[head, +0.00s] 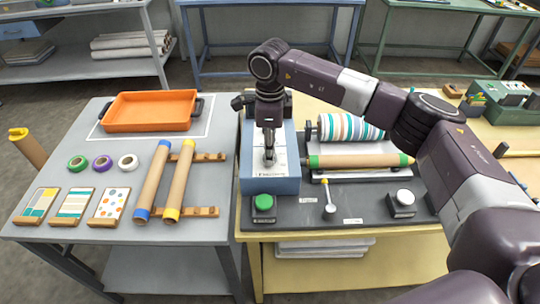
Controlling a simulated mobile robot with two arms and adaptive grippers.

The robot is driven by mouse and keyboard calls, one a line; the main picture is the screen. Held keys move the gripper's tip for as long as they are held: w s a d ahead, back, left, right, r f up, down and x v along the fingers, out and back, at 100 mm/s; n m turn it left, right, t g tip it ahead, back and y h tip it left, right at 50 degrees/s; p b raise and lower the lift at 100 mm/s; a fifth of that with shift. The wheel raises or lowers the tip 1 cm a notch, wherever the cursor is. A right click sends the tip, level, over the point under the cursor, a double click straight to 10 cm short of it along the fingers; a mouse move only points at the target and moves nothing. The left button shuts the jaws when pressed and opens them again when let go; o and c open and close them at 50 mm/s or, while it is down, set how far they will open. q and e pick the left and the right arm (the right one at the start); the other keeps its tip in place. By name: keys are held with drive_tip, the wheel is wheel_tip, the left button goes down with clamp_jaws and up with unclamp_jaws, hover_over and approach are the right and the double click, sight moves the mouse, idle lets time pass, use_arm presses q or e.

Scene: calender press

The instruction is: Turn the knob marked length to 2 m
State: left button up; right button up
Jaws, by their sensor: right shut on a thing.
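The control box (258,186) is blue with a pale top panel and stands at the left of the yellow table. My right gripper (269,155) reaches down from above onto that panel and is shut on a small knob. The gripper hides most of the knob, so its pointer and setting cannot be read. The marks on the panel are too small to read. My left gripper is not in view.
A striped roll (350,127) and a brown roll with green ends (355,161) lie right of the box. A green button (264,202), a small lever (329,206) and a white button (404,197) sit in front. An orange tray (150,110) is on the grey table.

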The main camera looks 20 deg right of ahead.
drive_tip(key=shift+n+b, duration=0.3)
drive_tip(key=shift+n, duration=0.2)
drive_tip(key=o, duration=1.2)
wheel_tip(320, 180, up, 12)
drive_tip(key=shift+r, duration=0.1)
